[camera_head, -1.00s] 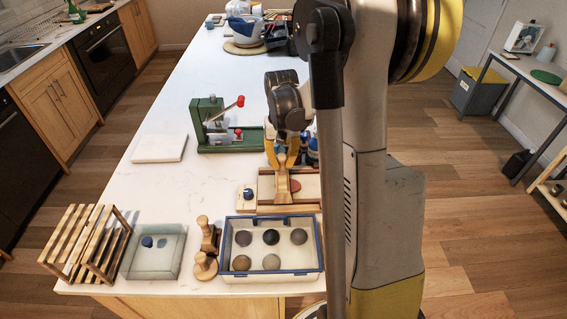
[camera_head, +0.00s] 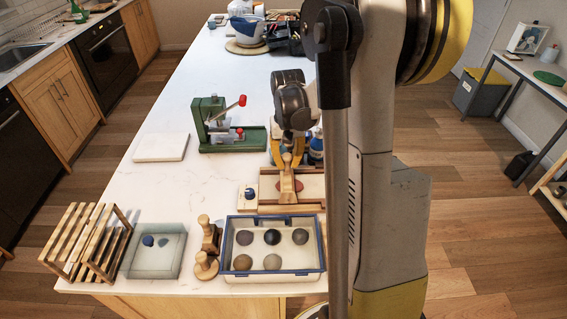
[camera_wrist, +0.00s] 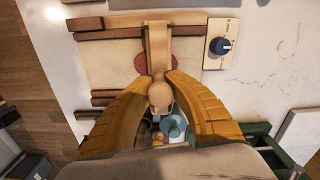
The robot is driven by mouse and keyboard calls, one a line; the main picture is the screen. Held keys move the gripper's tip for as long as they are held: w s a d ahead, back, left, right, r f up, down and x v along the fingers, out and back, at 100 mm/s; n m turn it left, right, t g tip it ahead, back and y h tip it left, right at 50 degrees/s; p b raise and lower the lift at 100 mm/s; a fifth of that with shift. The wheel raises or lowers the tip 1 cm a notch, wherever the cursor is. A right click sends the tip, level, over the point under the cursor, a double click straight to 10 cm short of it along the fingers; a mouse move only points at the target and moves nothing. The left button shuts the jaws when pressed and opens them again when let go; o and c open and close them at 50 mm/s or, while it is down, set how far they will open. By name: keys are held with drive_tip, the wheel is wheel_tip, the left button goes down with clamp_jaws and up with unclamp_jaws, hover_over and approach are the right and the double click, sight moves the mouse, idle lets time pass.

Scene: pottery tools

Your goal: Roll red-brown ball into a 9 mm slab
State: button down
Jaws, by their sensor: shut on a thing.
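The red-brown clay (camera_wrist: 139,62) lies on the pale bed of a wooden rolling board (camera_wrist: 112,62). It looks flattened and shows on both sides of the wooden roller tool (camera_wrist: 158,45), which covers its middle. In the head view the clay (camera_head: 299,185) also shows beside the tool (camera_head: 287,187). My gripper (camera_wrist: 160,85) is shut on the tool's round-ended handle, with its yellow fingers on either side. The board carries a blue dial (camera_wrist: 221,46) on a pale plate. The clay's thickness cannot be read.
A tray with several clay balls (camera_head: 230,262) stands in front of the board, with wooden stamps (camera_head: 207,266) to its left. A green press (camera_head: 222,140) stands behind left. A white slab (camera_head: 161,147) and a slatted rack (camera_head: 85,240) are farther left.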

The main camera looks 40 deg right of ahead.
drive_tip(key=shift+s+d+f+b, duration=0.2)
drive_tip(key=shift+s+d+b, duration=0.1)
idle(0.4)
